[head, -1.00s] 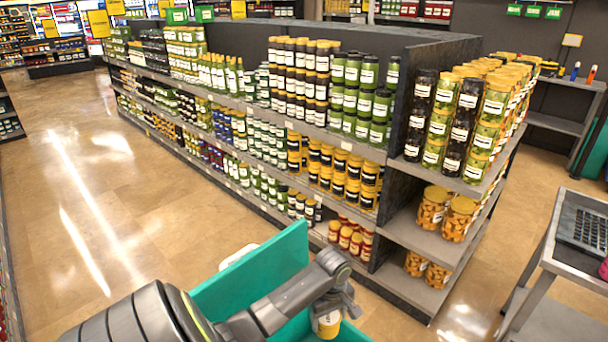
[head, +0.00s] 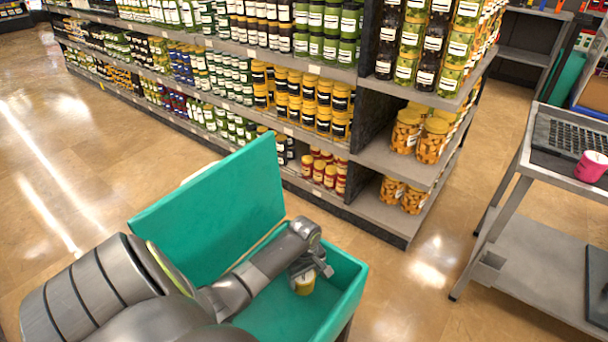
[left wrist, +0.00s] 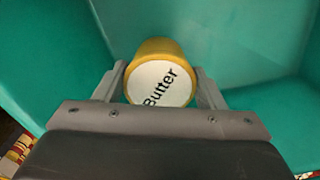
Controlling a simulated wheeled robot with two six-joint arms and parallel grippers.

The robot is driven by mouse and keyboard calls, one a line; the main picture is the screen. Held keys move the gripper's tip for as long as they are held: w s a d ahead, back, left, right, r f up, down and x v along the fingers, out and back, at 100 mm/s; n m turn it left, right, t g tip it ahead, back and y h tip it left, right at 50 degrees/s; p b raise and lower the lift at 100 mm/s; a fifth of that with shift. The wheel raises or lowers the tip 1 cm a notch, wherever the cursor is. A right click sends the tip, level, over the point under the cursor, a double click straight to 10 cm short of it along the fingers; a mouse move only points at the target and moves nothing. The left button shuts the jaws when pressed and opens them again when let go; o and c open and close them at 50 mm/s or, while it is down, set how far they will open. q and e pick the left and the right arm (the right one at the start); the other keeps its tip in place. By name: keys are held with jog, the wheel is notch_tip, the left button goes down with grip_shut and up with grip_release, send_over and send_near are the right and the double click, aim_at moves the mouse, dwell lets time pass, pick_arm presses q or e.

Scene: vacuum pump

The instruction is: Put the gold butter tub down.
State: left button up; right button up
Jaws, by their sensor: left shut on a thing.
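The gold butter tub (head: 305,284) has a gold side and a white lid; in the left wrist view its lid reads "Butter" (left wrist: 162,84). My left gripper (head: 308,274) is shut on the tub, with one finger on each side of it in the left wrist view (left wrist: 162,88). The tub is inside the green open-topped box (head: 355,290), near its right end. I cannot tell whether the tub touches the box floor. My right gripper is not in view.
The box's tall green panel (head: 215,198) stands on its far left side. Shelves of jars (head: 300,100) run behind it. A grey cart (head: 520,215) with a keyboard and a pink cup (head: 591,166) stands at the right. Floor between is clear.

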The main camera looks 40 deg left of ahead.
pick_arm(q)
jog(key=shift+f, duration=0.15)
jog(key=shift+f, duration=0.5)
jog(key=o, duration=1.2)
